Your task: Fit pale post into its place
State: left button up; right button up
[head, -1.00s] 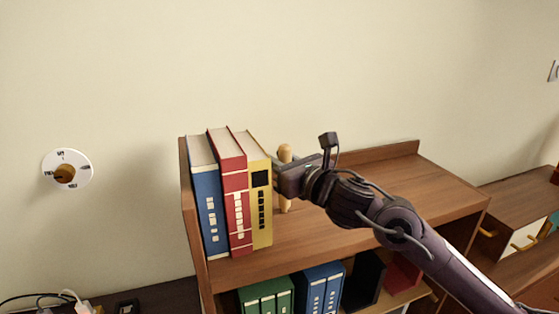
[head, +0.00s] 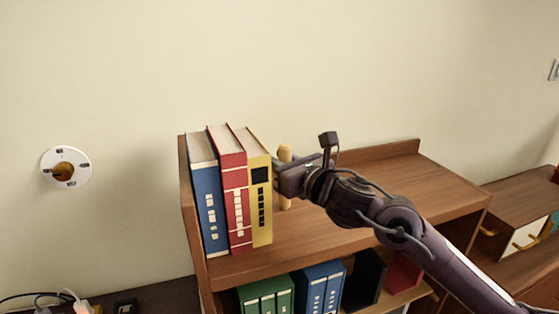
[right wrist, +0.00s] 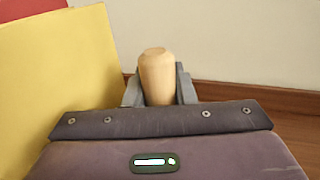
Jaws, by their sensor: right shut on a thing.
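The pale post (head: 285,152) is a light wooden peg with a rounded top. It stands about upright above the top board of the bookshelf (head: 330,231), just right of the yellow book (head: 260,200). My right gripper (head: 281,166) is shut on it, coming from the right. In the right wrist view the post (right wrist: 157,75) sits between the two grey fingers. Its lower end shows below the gripper in the head view; whether it touches the board or sits in a hole I cannot tell. My left gripper is out of view.
Blue (head: 208,205) and red (head: 234,190) books stand left of the yellow one, close to the gripper. The wall is behind. The top board is free to the right. A round dial (head: 66,167) is on the wall.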

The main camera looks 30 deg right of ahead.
jog(key=shift+f+b, duration=0.5)
jog(key=shift+b, duration=0.3)
dwell(0.9)
jog(key=o, duration=1.1)
jog(key=shift+c, duration=0.2)
jog(key=shift+s, duration=0.1)
jog(key=s+b, duration=0.1)
jog(key=s, duration=0.6)
jog(key=shift+s+d, duration=0.25)
jog(key=shift+s, duration=0.1)
